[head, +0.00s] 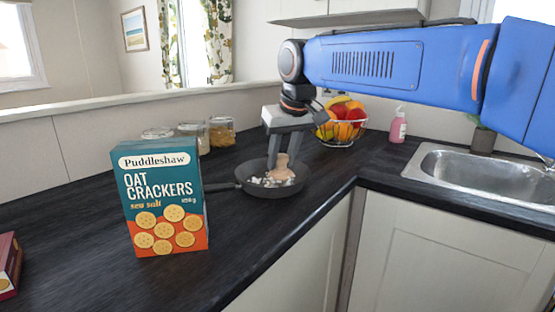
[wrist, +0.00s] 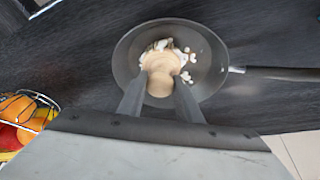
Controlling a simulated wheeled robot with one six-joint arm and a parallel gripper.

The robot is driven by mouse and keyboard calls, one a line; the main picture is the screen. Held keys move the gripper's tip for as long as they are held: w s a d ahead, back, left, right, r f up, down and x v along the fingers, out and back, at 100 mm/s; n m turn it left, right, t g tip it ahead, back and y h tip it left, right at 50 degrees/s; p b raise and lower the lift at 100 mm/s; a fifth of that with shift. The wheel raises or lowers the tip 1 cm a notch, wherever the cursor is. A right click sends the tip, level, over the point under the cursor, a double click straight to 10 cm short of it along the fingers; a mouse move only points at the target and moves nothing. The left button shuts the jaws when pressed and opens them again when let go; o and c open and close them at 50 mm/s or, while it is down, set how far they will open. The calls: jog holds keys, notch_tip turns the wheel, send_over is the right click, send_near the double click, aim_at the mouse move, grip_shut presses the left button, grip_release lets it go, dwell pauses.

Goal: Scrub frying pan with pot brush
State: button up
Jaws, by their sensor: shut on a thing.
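The dark frying pan (head: 250,187) sits on the black worktop, its handle pointing left behind the cracker box in the head view. In the wrist view the pan (wrist: 205,48) shows from above, with white bits on its floor around the brush. The pot brush (head: 281,168) has a pale wooden body and stands roughly upright inside the pan. It also shows in the wrist view (wrist: 160,75). My gripper (head: 288,152) is shut on the brush from above; its fingers show in the wrist view (wrist: 160,95). The brush's lower end seems to touch the pan floor, but its bristles are mostly hidden.
An oat crackers box (head: 160,198) stands front left of the pan. Several jars (head: 220,132) stand behind. A wire fruit basket (head: 342,128) is back right, with a pink soap bottle (head: 398,126) and a sink (head: 470,172) further right. The worktop's front edge is close to the pan.

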jog(key=shift+w+d, duration=0.2)
jog(key=shift+w+a+f, duration=0.1)
jog(key=shift+w+a, duration=0.1)
jog(key=shift+w, duration=0.5)
jog(key=shift+w+a+f, duration=0.1)
jog(key=shift+w+a, duration=0.05)
jog(key=shift+w, duration=0.5)
jog(key=shift+w+a+r, duration=0.1)
jog(key=shift+w+a, duration=0.1)
jog(key=shift+a, duration=0.5)
jog(key=shift+w+a+r, duration=0.1)
jog(key=shift+w+a, duration=0.1)
jog(key=shift+a, duration=0.5)
jog(key=shift+s+a, duration=0.1)
jog(key=shift+s+a+r, duration=0.15)
jog(key=shift+s+a, duration=0.75)
jog(key=shift+s, duration=0.05)
jog(key=shift+s+d, duration=0.2)
jog(key=shift+s, duration=0.5)
jog(key=shift+s+d, duration=0.15)
jog(key=shift+s, duration=0.5)
jog(key=shift+w+d+f, duration=0.2)
jog(key=shift+w+d, duration=0.8)
jog(key=shift+d, duration=0.05)
notch_tip(320, 180, up, 8)
jog(key=shift+r, duration=0.25)
